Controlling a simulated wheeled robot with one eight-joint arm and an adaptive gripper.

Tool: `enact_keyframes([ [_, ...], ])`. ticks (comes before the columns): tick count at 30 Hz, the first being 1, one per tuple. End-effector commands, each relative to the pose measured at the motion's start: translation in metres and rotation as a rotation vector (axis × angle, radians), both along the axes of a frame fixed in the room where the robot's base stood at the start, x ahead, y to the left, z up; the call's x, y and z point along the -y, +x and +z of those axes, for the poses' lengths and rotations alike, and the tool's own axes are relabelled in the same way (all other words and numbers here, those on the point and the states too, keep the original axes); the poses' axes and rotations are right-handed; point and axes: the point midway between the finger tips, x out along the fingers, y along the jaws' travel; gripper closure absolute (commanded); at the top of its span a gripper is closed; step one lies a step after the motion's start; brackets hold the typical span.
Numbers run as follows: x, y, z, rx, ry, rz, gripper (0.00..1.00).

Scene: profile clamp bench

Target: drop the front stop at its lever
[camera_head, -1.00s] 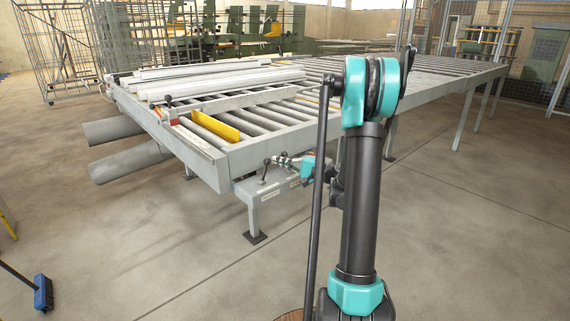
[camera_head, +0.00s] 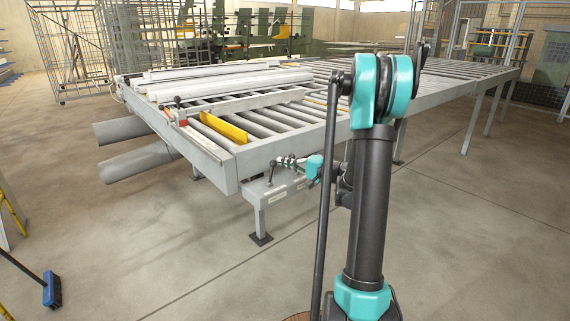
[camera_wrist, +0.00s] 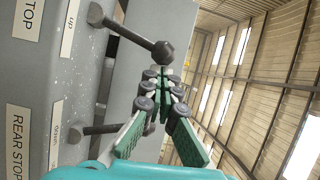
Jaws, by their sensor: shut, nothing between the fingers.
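The grey lever panel (camera_head: 262,187) sits at the front corner of the roller table. In the wrist view two black levers stick out of its face. The upper lever's ball knob (camera_wrist: 163,51) lies just beyond my fingertips; I cannot tell if they touch. The lower lever (camera_wrist: 90,130) has its end hidden behind my fingers. A cut-off label reading STOP (camera_wrist: 30,18) is by the upper lever, and a REAR STOP label (camera_wrist: 17,143) by the lower one. My gripper (camera_wrist: 160,78) is shut and empty. It also shows small beside the levers in the head view (camera_head: 286,161).
The roller table (camera_head: 237,153) carries long pale profiles (camera_head: 215,80). A yellow plate (camera_head: 223,128) stands upright among its front rollers. Two grey cylinders (camera_head: 140,160) stick out below its left side. A blue broom (camera_head: 52,290) is at the lower left.

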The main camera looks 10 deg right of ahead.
Motion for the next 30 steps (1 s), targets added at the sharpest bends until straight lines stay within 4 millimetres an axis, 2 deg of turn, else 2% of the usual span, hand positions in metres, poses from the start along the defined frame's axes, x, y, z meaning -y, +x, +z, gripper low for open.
enact_keyframes([
  [18,-0.036,-0.021,0.016,0.212,-0.368,0.003,1.0],
  [30,-0.049,-0.028,0.017,0.29,-0.502,0.0,1.0],
])
